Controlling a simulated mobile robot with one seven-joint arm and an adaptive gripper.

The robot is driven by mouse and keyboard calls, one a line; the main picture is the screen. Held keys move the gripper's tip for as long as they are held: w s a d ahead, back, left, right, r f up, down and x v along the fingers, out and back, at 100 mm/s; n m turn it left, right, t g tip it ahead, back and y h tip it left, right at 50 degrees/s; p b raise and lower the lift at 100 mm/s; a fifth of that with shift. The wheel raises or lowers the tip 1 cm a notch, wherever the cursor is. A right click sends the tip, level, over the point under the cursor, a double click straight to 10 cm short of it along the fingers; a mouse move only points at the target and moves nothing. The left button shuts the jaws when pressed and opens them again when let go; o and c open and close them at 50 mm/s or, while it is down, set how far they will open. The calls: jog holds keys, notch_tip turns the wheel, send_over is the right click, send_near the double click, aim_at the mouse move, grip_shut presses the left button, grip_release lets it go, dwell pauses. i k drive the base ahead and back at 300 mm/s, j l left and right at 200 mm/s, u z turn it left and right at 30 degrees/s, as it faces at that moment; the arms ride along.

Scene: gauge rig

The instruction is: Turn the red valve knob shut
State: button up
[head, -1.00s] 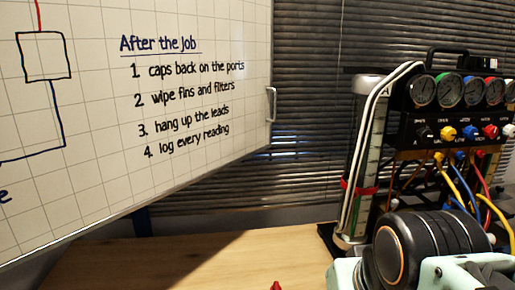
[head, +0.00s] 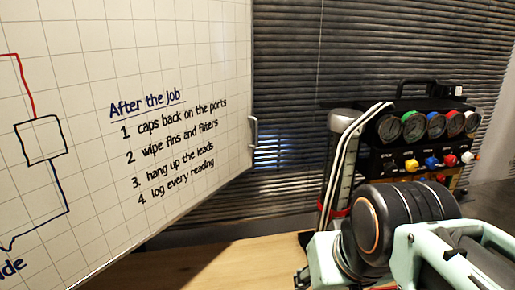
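The gauge rig (head: 425,124) stands at the right on the table, a black box with a carry handle. A row of several round gauges with differently coloured rims sits above a row of knobs. The red valve knob (head: 449,160) is on the front panel, between the blue knob (head: 431,162) and the white and yellow knob (head: 469,157) at the right end. It is too small to tell how far it is turned. My arm fills the lower right and hides the rig's lower front and hoses. My gripper is not in view.
A cylinder with a red band (head: 340,211) and pale hoses stands left of the rig, partly behind my arm. A whiteboard (head: 190,60) with writing fills the left. Blinds (head: 290,90) hang behind. The wooden table (head: 230,262) is bare at bottom centre.

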aim_at(450, 160)
jog(key=k+z, duration=0.2)
jog(key=z, duration=1.05)
